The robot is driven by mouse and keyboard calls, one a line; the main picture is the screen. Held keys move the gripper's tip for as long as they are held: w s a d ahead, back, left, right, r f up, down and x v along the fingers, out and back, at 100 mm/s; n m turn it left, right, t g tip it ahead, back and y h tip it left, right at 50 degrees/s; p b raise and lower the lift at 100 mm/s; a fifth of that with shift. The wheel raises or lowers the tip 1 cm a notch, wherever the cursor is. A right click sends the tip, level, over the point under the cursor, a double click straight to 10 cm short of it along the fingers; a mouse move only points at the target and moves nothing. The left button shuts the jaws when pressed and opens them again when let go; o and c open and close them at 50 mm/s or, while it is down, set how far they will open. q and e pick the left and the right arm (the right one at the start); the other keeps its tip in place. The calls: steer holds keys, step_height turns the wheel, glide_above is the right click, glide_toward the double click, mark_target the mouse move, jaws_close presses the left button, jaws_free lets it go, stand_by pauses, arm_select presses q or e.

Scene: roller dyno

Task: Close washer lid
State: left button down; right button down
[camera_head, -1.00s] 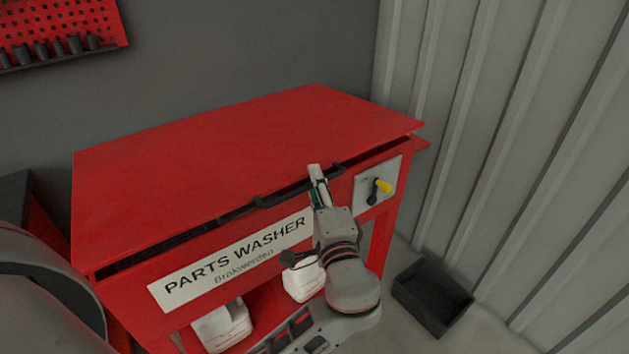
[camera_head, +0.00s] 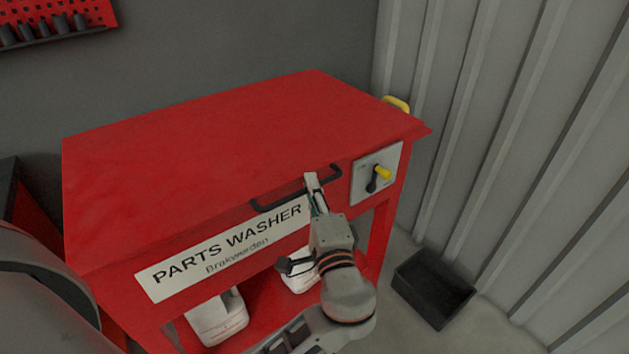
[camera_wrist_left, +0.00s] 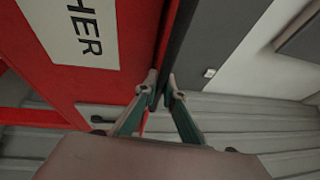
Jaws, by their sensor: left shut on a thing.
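The parts washer lid (camera_head: 230,145) is a broad red panel. It lies down on the red washer body, and no gap shows along its front edge. A black bar handle (camera_head: 268,205) runs along that front edge. My left gripper (camera_head: 312,178) is at the handle, right of its middle, and is shut on it. The left wrist view shows the two fingertips (camera_wrist_left: 161,84) close together beside the red front; the gripped part is mostly hidden there. My right gripper is not in view.
White containers (camera_head: 218,318) stand on the shelf below. A black bin (camera_head: 433,287) lies on the floor near the corrugated wall (camera_head: 500,150).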

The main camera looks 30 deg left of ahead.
arm_select(q)
steer(key=shift+f, duration=0.75)
steer(key=c, duration=2.1)
jaws_free()
steer(key=shift+f, duration=0.1)
steer(key=shift+c, duration=0.2)
steer(key=shift+r, duration=0.25)
